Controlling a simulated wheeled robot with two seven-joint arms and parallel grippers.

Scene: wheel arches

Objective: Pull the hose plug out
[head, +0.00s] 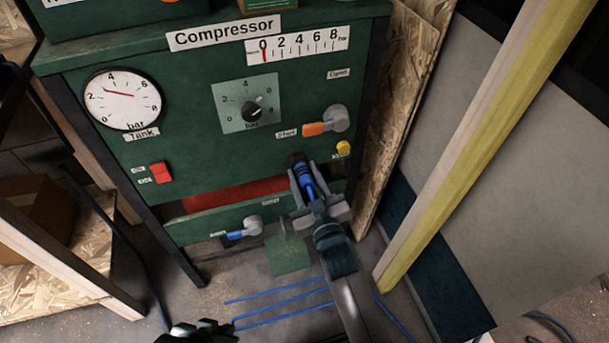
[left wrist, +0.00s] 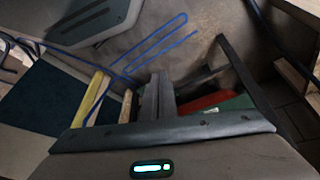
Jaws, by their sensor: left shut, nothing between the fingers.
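The blue hose plug (head: 307,183) sits in a dark socket at the lower right of the green compressor front (head: 200,130). My right gripper (head: 304,170) has its two fingers on either side of the plug, pointing at the panel. Whether the fingers press on the plug cannot be made out. My left gripper (head: 203,330) is low at the bottom edge of the head view, apart from the compressor. Its fingers show together and empty in the left wrist view (left wrist: 157,92).
A blue hose (head: 280,300) lies in loops on the floor before the compressor. An orange-handled valve (head: 325,122) and yellow knob (head: 343,148) are just above the plug. A blue-handled valve (head: 245,230) is lower left. A yellow-edged post (head: 480,150) stands at right.

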